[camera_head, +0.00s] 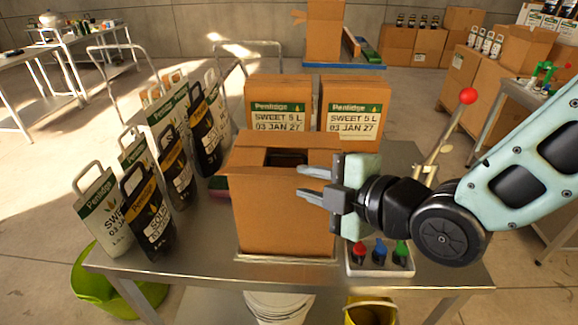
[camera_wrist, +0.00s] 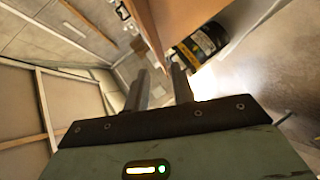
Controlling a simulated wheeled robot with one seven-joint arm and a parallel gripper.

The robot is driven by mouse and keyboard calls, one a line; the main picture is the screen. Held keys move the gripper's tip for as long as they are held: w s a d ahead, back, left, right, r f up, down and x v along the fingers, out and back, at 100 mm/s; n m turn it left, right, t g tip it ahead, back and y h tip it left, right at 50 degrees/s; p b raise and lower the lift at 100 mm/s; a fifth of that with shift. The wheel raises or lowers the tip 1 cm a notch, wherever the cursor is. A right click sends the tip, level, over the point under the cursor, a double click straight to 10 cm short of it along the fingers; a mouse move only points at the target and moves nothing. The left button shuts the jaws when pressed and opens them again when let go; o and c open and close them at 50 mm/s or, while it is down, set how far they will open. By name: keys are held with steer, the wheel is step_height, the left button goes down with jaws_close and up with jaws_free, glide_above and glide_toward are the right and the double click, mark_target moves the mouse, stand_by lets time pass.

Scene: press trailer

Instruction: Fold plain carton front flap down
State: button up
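The plain carton (camera_head: 283,215) is an upright brown box at the front edge of the metal table (camera_head: 205,262). Its top is partly open, with a dark recess (camera_head: 287,158) framed by cardboard. I cannot tell the front flap's exact angle. My gripper (camera_head: 308,184) comes from the right, its two fingers apart and pointing left across the carton's upper right front. I cannot tell whether they touch it. In the wrist view the fingers (camera_wrist: 158,82) are parted, with a brown cardboard panel (camera_wrist: 150,25) just beyond them. My gripper and arm hide the carton's right side.
Two labelled cartons (camera_head: 279,98) (camera_head: 353,102) stand behind the plain one. Several handled pouches (camera_head: 150,215) stand on the left. A red-knobbed lever (camera_head: 467,97) rises behind my arm.

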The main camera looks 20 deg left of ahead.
mark_target(284, 172)
steer(key=shift+p+x, duration=0.75)
steer(key=shift+x, duration=2)
jaws_close()
